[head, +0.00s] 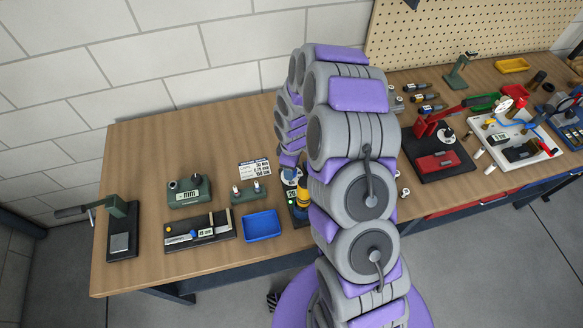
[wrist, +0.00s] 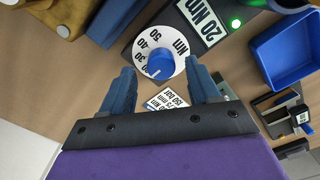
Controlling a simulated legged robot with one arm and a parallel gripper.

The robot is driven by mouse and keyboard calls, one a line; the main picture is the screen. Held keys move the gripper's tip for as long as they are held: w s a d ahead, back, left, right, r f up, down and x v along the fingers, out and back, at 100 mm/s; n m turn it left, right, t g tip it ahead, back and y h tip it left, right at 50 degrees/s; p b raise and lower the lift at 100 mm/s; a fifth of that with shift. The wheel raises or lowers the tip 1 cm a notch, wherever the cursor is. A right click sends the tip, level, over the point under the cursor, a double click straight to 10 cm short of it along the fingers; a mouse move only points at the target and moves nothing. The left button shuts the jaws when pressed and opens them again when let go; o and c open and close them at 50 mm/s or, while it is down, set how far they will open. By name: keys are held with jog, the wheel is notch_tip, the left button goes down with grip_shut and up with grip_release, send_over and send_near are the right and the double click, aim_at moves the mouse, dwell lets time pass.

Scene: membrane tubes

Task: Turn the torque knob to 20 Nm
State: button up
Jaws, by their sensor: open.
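In the wrist view, the torque knob (wrist: 160,64) is a blue grip on a round white dial (wrist: 160,47) marked with numbers including 30 and 40 and "NM". Beside it is a "20 NM" plate (wrist: 203,20) with a lit green lamp (wrist: 234,22). My gripper (wrist: 160,72) is open, one blue finger on each side of the knob, with visible gaps to it. I cannot tell whether the fingertips reach down to the knob's height. In the head view the dial (head: 290,175) is partly hidden by my arm, and my gripper is hard to make out.
A blue tray (head: 262,226) is left of the knob's unit. A white card (head: 254,170) and a green fixture (head: 249,193) lie close by. A yellow-and-blue cylinder (head: 303,190) stands beside the dial. Red and white fixtures fill the right side. Bare wood shows at the table's left.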

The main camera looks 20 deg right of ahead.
notch_tip(320, 180, up, 16)
jog(key=shift+f+p, duration=0.2)
jog(key=shift+p, duration=0.1)
dwell(0.5)
jog(key=s+r+m+b, duration=0.2)
jog(key=s+m, duration=0.1)
jog(key=s, duration=0.8)
jog(key=s+r+m+g+b, duration=0.1)
jog(key=s+r+m+b, duration=0.2)
jog(key=s, duration=0.8)
jog(key=s+r+m+b, duration=0.2)
jog(key=s+m, duration=0.3)
jog(key=s, duration=0.7)
jog(key=shift+r+g, duration=0.4)
jog(key=shift+r, duration=0.05)
